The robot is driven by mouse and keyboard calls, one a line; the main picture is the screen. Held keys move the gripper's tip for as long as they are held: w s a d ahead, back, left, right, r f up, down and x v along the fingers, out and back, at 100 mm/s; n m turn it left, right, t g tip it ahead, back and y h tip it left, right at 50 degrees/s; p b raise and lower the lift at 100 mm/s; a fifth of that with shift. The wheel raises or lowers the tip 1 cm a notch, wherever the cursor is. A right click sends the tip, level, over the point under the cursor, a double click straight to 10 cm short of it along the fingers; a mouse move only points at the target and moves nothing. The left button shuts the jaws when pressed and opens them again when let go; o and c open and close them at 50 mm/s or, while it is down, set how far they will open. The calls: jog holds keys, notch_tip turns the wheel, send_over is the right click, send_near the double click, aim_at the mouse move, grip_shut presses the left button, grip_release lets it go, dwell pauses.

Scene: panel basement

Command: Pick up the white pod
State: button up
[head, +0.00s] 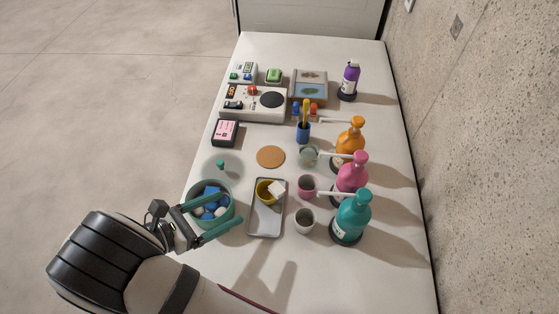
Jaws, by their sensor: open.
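A green bowl (234,191) stands at the left edge of the table and holds blue pieces (211,190) and small rounded white pieces, one of which, a white pod (221,211), lies at the bowl's right side. My gripper (231,205) has two teal fingers spread apart over the bowl, with nothing seen between their tips. The fingers and wrist cover part of the bowl's near side. Whether the fingers touch anything in the bowl cannot be told.
A metal tray (266,228) with a yellow cup (265,195) and a white block (277,189) is right of the bowl. Cups and teal (351,218), pink (352,175) and orange (350,139) pump bottles stand farther right. A cork disc (271,157) lies behind the tray.

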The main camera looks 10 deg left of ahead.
aim_at(276, 189)
jog(key=x, duration=1.4)
jog(key=shift+s+d+f, duration=0.15)
jog(key=shift+d+f, duration=0.1)
jog(key=shift+d, duration=0.1)
grip_shut()
